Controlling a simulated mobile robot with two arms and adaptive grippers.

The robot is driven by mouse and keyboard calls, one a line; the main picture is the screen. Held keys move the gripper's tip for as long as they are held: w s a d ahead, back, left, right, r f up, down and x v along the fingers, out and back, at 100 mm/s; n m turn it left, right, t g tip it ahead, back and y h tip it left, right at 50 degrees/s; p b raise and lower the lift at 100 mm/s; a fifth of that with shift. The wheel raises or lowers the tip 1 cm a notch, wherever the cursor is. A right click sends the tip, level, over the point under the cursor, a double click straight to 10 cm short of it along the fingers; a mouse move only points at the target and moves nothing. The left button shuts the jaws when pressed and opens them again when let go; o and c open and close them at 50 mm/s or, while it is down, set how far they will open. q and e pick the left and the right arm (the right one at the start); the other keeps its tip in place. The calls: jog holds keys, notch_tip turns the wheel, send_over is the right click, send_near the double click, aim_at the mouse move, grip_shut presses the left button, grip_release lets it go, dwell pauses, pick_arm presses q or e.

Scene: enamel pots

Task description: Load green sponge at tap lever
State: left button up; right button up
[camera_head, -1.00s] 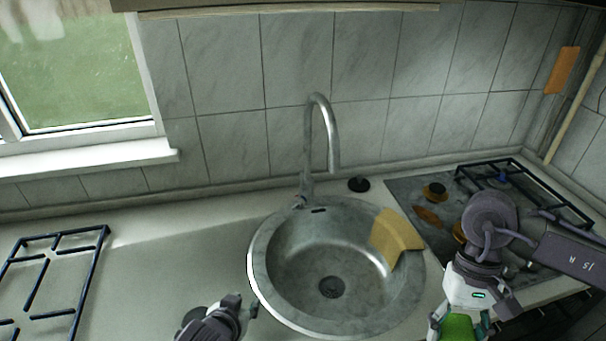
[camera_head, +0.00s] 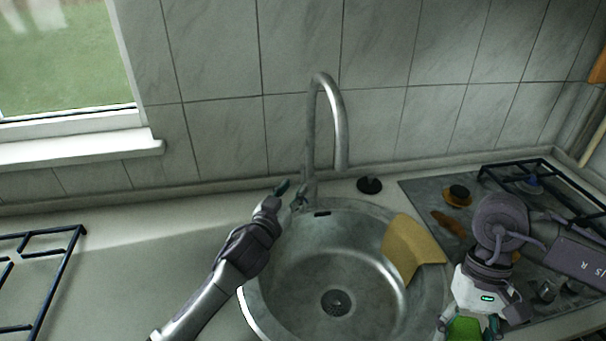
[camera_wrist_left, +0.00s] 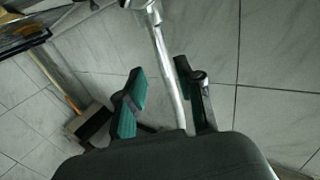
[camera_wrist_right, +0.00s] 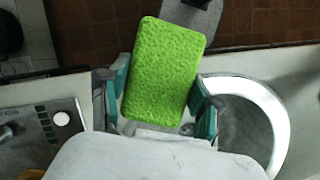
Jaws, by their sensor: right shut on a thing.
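The tap (camera_head: 335,120) rises at the back rim of the round metal sink (camera_head: 330,255). Its lever is near the tap base and partly hidden by my left gripper (camera_head: 291,196), which is open with its fingertips close beside the base. The left wrist view shows the tap pipe (camera_wrist_left: 168,70) between the spread fingers (camera_wrist_left: 163,98); contact cannot be told. My right gripper (camera_head: 470,318) is shut on the green sponge (camera_head: 464,329), at the right of the sink. In the right wrist view the sponge (camera_wrist_right: 163,68) sits between both fingers.
A yellow cloth (camera_head: 410,248) drapes over the sink's right rim. A black plug (camera_head: 369,185) lies behind the sink. A hob with dark grates (camera_head: 555,180) is at the right, another grate (camera_head: 50,265) at the left.

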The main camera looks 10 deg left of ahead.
aim_at(302, 177)
pick_arm(q)
jog(key=w, duration=0.3)
jog(key=w+d, duration=0.1)
jog(key=w, duration=0.2)
jog(key=shift+w+d+f, duration=0.1)
jog(key=shift+w+d, duration=0.05)
jog(key=shift+w, duration=0.2)
grip_shut()
